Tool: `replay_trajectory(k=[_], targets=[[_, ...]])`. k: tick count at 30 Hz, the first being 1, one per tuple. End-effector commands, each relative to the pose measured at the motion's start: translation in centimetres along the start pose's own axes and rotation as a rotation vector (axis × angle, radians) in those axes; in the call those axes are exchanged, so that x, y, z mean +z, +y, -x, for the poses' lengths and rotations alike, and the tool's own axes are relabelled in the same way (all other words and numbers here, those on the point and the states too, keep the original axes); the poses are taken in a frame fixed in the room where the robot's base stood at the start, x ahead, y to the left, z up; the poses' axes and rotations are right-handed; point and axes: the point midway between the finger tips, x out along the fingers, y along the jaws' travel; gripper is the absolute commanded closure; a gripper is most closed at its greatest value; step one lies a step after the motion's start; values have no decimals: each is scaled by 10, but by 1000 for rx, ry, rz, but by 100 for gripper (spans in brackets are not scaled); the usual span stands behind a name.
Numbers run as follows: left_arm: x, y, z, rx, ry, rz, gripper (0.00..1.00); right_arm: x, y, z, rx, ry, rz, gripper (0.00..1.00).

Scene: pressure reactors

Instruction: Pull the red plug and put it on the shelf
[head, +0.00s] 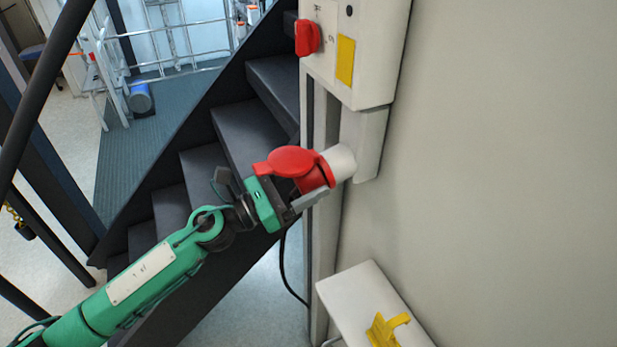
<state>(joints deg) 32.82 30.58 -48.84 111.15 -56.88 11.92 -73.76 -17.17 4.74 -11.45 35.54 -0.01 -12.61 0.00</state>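The red plug (316,175) is at the white cylindrical socket (342,161), below the control box on the wall. A round red flap (292,161) covers its top left. My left gripper (308,192) is at the plug from the left, one grey finger along its lower side. The other finger is hidden behind the red parts, so I cannot tell whether the grip is closed. The white shelf (345,287) is below and to the right, against the wall. My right gripper is not in view.
A yellow object (385,330) lies on the shelf's near part. The control box (375,60) has a red rotary switch (307,37) and a yellow label. Black stairs (245,125) rise behind my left arm. A black cable (284,265) hangs below the gripper.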

Motion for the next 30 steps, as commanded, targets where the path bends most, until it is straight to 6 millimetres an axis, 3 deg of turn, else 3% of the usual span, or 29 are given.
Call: replay_trajectory(k=[1, 6, 9, 30], targets=[[0, 0, 0, 0, 0, 0, 41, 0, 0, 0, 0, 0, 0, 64], [0, 0, 0, 0, 0, 0, 74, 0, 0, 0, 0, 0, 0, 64], [0, 0, 0, 0, -1, 0, 89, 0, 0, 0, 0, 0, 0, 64], [-1, 0, 25, 1, -1, 0, 89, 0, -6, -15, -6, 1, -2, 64]])
